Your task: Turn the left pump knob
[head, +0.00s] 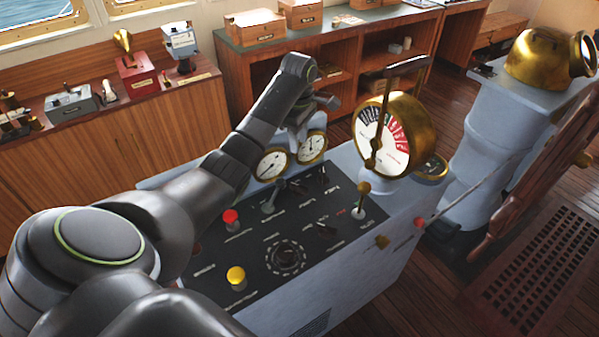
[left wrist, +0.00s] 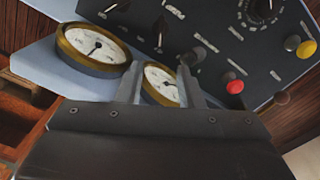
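Several small dark knobs and switches sit on the black control panel (head: 215,262) of the grey console; their labels are too small to read, so I cannot tell which is the left pump knob. One dark knob (head: 323,178) stands near the gauges, and another dark knob (left wrist: 160,30) shows in the left wrist view. My left gripper (left wrist: 160,88) is open and empty, its two fingers apart above the gauge end of the panel. In the head view its arm crosses the console and hides part of the panel. My right gripper is not in view.
Two round gauges (head: 272,164) stand at the panel's far edge. A red button (head: 231,216), a yellow button (head: 236,275) and a round dial (head: 285,258) are on the panel. A tall brass telegraph (head: 415,125) rises at the right. Wooden cabinets stand behind.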

